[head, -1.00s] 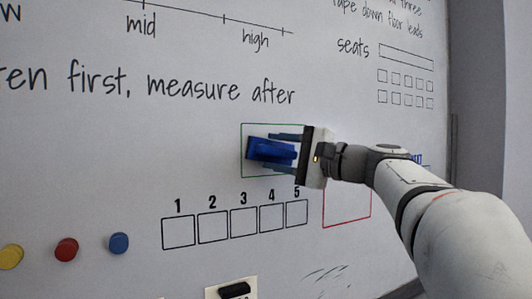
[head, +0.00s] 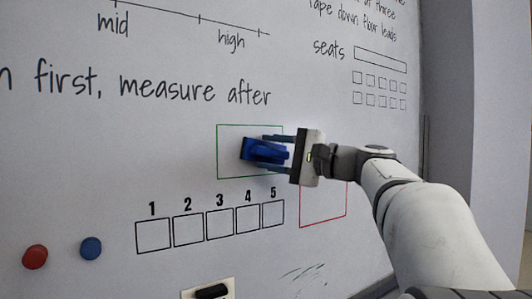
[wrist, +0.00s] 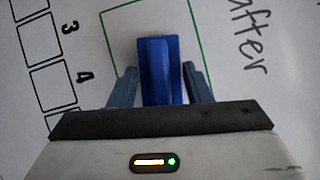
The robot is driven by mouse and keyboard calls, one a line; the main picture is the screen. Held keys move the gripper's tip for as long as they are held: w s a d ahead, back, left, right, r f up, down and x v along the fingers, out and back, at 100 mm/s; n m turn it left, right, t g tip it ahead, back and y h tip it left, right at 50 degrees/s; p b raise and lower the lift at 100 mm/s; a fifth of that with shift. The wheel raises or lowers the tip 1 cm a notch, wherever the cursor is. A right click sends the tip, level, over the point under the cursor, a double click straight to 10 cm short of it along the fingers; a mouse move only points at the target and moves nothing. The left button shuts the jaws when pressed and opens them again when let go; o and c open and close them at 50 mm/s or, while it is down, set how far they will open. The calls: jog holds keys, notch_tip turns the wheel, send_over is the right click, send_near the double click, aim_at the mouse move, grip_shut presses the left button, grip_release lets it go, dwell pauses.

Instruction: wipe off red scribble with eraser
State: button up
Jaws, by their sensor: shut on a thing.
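A blue eraser (head: 258,152) is held between the two fingers of my gripper (head: 264,154), against or just off the whiteboard. It covers the right part of the green-outlined rectangle (head: 218,152). In the wrist view the eraser (wrist: 158,58) lies between the blue-grey fingertips (wrist: 160,72), in front of the green outline (wrist: 103,30). I cannot tell whether its face touches the board. No red scribble shows; the visible red marking is a rectangle outline (head: 323,221) below right, partly behind my gripper and arm.
Numbered black boxes (head: 188,230) run below the green rectangle. A red magnet (head: 35,257) and a blue magnet (head: 91,249) sit at lower left. A dark object on a pale plate (head: 211,291) and black scribble strokes (head: 303,276) are at the bottom. Handwriting fills the upper board.

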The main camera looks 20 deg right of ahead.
aim_at(257, 154)
jog(key=shift+w+d, duration=0.3)
jog(key=shift+d, duration=0.4)
jog(key=shift+w+d, duration=0.25)
jog(key=shift+d, duration=0.45)
jog(key=shift+s+a+b, duration=0.4)
jog(key=shift+a+b, duration=0.1)
jog(key=shift+a, duration=0.7)
jog(key=shift+s+a+b, duration=0.45)
jog(key=shift+a, duration=0.7)
jog(key=shift+s+a+b, duration=0.4)
jog(key=shift+a+b, duration=0.1)
jog(key=shift+a, duration=0.7)
jog(key=shift+d, duration=0.1)
jog(key=shift+s+d, duration=0.1)
jog(key=shift+s, duration=0.2)
jog(key=shift+s+d+b, duration=0.25)
jog(key=shift+s+b, duration=0.1)
jog(key=shift+s, duration=0.5)
jog(key=shift+s+d+b, duration=0.25)
jog(key=shift+s+b, duration=0.15)
jog(key=shift+s, duration=0.4)
jog(key=shift+s+d+b, duration=0.25)
jog(key=shift+s+b, duration=0.1)
jog(key=shift+s, duration=0.5)
jog(key=s, duration=0.1)
jog(key=s+d, duration=0.1)
jog(key=s, duration=0.1)
jog(key=shift+b, duration=0.4)
